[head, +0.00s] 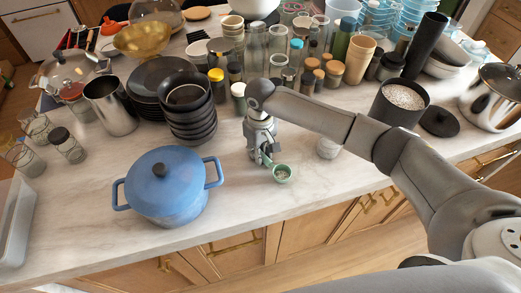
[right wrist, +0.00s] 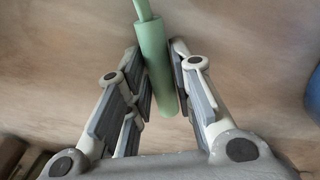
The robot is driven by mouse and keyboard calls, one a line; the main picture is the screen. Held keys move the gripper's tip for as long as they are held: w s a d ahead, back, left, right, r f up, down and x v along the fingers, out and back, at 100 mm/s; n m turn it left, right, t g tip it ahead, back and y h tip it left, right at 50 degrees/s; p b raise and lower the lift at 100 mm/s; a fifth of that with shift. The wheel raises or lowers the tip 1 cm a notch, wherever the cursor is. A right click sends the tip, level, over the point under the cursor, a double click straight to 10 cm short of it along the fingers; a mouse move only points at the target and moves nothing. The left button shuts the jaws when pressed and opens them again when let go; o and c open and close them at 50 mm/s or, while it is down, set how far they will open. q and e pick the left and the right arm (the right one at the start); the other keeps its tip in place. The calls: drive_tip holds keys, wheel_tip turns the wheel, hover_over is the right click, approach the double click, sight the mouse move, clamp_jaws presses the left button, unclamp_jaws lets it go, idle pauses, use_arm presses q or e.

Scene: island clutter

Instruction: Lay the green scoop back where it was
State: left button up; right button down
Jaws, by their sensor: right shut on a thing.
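The green scoop (head: 282,174) is low over the marble counter, to the right of the blue pot. Something pale shows in its round bowl. My right gripper (head: 264,157) points down and is shut on the scoop's handle. In the right wrist view the green handle (right wrist: 153,55) stands between the two fingers of the gripper (right wrist: 162,72). The bowl is not visible there. I cannot tell whether the scoop touches the counter. My left gripper is not in view.
A dark canister of white grains (head: 404,97) stands further right, beside a black lid (head: 440,121). Stacked bowls (head: 190,105) and several jars crowd behind. The counter's front strip is clear.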

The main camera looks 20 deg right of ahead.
drive_tip(key=shift+f, duration=0.15)
drive_tip(key=c, duration=1.3)
unclamp_jaws()
drive_tip(key=shift+f, duration=0.1)
drive_tip(key=shift+o, duration=0.2)
wheel_tip(320, 180, up, 13)
drive_tip(key=b, duration=0.2)
drive_tip(key=shift+s+f, duration=0.1)
drive_tip(key=shift+f, duration=0.1)
